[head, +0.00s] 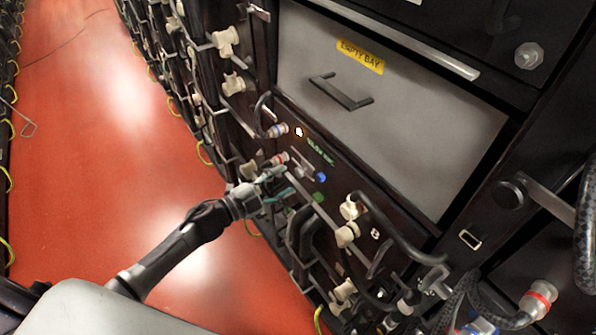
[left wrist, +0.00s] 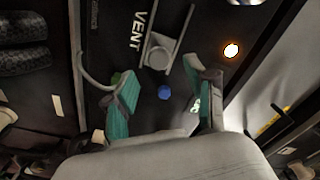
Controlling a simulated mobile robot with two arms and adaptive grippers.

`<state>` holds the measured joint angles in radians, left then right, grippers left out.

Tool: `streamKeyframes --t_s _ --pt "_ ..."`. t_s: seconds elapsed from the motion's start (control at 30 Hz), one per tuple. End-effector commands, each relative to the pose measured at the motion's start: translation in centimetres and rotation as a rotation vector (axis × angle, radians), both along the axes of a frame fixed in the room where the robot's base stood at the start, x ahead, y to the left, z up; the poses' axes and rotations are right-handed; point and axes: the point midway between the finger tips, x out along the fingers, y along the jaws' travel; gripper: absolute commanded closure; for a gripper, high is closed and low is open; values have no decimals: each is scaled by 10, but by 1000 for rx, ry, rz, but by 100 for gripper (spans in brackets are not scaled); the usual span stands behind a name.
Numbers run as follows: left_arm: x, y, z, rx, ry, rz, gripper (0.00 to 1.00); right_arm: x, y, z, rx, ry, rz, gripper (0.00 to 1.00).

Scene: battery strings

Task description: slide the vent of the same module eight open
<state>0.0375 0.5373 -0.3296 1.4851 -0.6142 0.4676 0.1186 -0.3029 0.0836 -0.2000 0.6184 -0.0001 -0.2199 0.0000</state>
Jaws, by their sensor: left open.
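The vent is a small grey slider with a square knob (left wrist: 158,54) between two rails, beside the word VENT on a dark module front. It also shows small in the head view (head: 304,172), on the dark module (head: 345,185) with a pale mark that looks like an 8. My left gripper (left wrist: 160,76) is open, its two green-padded fingers on either side just short of the knob. Nothing is between them. In the head view it (head: 279,182) is at the module's left part. I cannot tell whether the fingers touch the panel. My right gripper is not in view.
A blue button (left wrist: 164,92) and a lit white lamp (left wrist: 231,50) are close to the vent. An empty bay (head: 420,125) with a handle (head: 341,92) is above the module. A black handle (head: 400,230) and cables stand out at right. The red floor (head: 110,130) is clear at left.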

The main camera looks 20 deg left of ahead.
Motion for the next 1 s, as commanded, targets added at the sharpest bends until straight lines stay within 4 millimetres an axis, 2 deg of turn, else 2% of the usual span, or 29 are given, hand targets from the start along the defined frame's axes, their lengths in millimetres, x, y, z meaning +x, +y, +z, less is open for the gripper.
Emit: streamKeyframes --t_s 0.1,0.3,0.7,1.0 --pt "19 -14 1 -2 -1 0 44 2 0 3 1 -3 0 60" --pt "37 -28 0 -2 1 1 44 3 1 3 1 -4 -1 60" --pt "41 -32 -1 -1 2 0 46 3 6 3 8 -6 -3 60" --pt "41 -32 -1 0 1 1 96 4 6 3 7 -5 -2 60"
